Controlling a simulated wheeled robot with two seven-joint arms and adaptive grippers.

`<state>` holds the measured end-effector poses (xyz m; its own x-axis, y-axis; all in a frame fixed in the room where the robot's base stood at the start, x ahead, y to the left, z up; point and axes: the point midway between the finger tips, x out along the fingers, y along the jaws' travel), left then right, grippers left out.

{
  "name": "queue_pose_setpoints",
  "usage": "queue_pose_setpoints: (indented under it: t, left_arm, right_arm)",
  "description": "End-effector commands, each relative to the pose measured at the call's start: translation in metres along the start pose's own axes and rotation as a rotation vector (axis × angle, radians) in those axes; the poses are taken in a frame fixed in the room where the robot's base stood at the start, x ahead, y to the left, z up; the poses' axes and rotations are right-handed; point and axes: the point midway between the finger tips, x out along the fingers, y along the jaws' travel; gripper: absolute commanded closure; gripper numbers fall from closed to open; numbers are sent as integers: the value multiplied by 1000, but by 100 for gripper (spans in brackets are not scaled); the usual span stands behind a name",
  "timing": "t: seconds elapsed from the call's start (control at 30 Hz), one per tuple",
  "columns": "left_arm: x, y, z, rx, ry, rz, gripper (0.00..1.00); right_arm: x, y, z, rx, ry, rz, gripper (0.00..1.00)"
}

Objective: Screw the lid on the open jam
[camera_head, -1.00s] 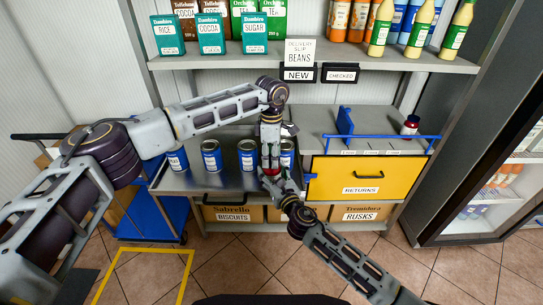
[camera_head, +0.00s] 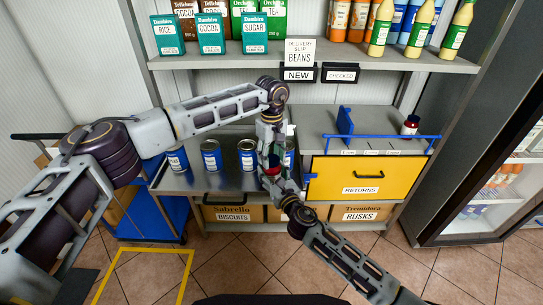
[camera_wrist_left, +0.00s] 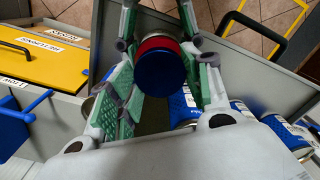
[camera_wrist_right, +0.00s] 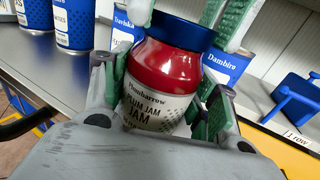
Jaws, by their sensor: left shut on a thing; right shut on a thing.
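The jam jar (camera_wrist_right: 165,70), with red contents and a plum jam label, is upright or slightly tilted in my right gripper (camera_wrist_right: 160,95). The blue lid (camera_wrist_right: 185,30) sits on the jar's mouth. I cannot tell how far it is threaded. My left gripper (camera_wrist_left: 158,75) comes from above and is shut on the lid, which shows in the left wrist view (camera_wrist_left: 160,76) with the red jar (camera_wrist_left: 158,44) beyond it. In the head view the left gripper (camera_head: 270,150) is directly above the right gripper (camera_head: 273,178), and they hide most of the jar.
Several blue-labelled cans (camera_head: 211,156) stand on the grey tray (camera_head: 205,182) close behind the grippers. A yellow returns drawer (camera_head: 345,178) is to the right. Another dark jar (camera_head: 410,125) stands on the counter above it, past a blue divider (camera_head: 345,124).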

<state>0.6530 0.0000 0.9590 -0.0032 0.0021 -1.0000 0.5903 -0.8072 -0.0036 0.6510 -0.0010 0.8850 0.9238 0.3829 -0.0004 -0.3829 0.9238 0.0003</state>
Motion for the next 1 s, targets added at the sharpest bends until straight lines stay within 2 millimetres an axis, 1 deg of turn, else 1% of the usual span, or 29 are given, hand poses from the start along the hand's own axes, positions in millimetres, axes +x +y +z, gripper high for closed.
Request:
queue_pose_setpoints:
  t: [1.0]
  left_arm:
    - [0,0,-2,831,7,1,61]
  right_arm:
    - [0,0,-1,-1,1,0,100]
